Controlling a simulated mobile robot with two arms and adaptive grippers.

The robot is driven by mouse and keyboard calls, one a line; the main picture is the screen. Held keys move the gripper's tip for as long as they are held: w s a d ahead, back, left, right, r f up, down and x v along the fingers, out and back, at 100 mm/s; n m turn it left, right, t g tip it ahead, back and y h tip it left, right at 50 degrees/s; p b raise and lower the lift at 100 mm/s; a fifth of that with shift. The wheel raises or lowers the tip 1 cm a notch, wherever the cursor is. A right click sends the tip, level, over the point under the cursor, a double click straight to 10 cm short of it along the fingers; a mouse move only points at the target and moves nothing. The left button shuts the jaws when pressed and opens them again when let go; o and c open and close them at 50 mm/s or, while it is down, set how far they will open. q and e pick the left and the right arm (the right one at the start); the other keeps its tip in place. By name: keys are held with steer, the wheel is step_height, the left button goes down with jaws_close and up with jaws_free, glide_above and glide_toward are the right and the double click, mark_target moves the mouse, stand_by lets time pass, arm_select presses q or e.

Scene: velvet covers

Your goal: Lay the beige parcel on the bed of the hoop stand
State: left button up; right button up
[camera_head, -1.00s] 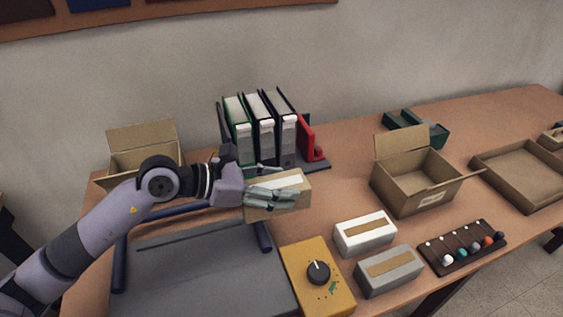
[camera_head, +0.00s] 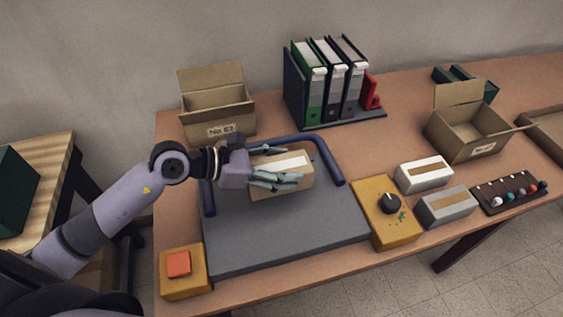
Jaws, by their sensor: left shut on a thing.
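The beige parcel (camera_head: 298,163), a box with a pale strip on top, is in the middle of the head view. My left gripper (camera_head: 280,180) is shut on it from the left, its fingers lying across the front side. The hoop stand has a flat dark grey bed (camera_head: 285,232) and a blue tubular hoop (camera_head: 327,157) around its back. The parcel is over the back part of the bed, inside the hoop's outline. It looks held above the bed, but the gap is hard to judge. My right gripper is not in view.
A yellow box with a black knob (camera_head: 372,222) adjoins the bed's right; a yellow box with an orange button (camera_head: 183,285) is at front left. Open cartons (camera_head: 217,127) (camera_head: 458,140), binders (camera_head: 328,85), white (camera_head: 423,178) and grey (camera_head: 444,213) boxes stand around.

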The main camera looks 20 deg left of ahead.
arm_select(q)
steer(key=shift+f+b, duration=1.1)
steer(key=shift+f, duration=0.45)
step_height(320, 180, down, 2)
steer(key=shift+f+b, duration=0.15)
steer(key=shift+b, duration=0.85)
steer(key=shift+a+f+b, duration=0.1)
steer(key=shift+f+b, duration=0.65)
steer(key=shift+f, duration=0.15)
steer(key=o, duration=1.4)
steer(key=shift+o, duration=1.2)
steer(key=shift+s+f, duration=0.1)
steer(key=v, duration=1.2)
